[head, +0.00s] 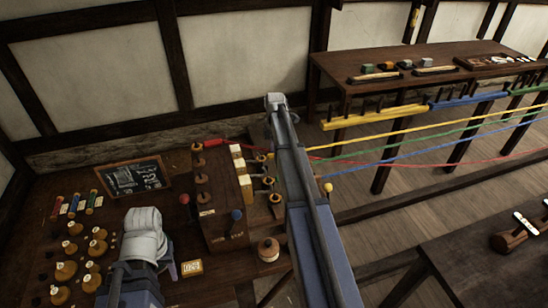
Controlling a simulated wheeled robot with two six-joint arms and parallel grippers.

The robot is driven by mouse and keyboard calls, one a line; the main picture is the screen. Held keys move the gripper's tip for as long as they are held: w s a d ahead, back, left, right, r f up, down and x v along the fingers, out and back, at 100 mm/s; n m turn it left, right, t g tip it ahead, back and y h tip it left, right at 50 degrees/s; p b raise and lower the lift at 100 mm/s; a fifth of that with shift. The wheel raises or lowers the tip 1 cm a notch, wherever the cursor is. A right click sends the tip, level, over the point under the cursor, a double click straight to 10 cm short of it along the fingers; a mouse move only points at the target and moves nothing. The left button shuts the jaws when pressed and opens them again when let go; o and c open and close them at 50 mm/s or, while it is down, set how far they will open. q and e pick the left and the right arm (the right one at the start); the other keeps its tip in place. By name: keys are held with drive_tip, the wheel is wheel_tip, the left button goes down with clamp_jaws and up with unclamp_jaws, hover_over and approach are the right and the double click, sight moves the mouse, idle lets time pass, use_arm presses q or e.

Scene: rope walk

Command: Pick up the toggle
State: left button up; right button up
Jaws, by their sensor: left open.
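I cannot tell for certain which piece is the toggle. A brown wooden piece (510,240) with a pale end lies on the dark table at the right edge, partly cut off by the frame. Small turned wooden pieces (66,270) stand in rows on the left bench. My left gripper (168,268) is low over that bench, to the right of these pieces; its fingers are mostly hidden by my own wrist and no object shows in it. My right arm crosses the middle of the view, and its gripper does not show.
A wooden rack (224,205) with pegs and knobs stands on the left bench, with a chalkboard (134,177) behind. Yellow (400,133), green, blue and red strands stretch to the right. A far table (430,58) holds small blocks and trays. Floor between tables is clear.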

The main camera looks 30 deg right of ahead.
clamp_jaws()
drive_tip(key=shift+r, duration=0.15)
wheel_tip(320, 180, up, 10)
drive_tip(key=p, duration=1)
idle(0.3)
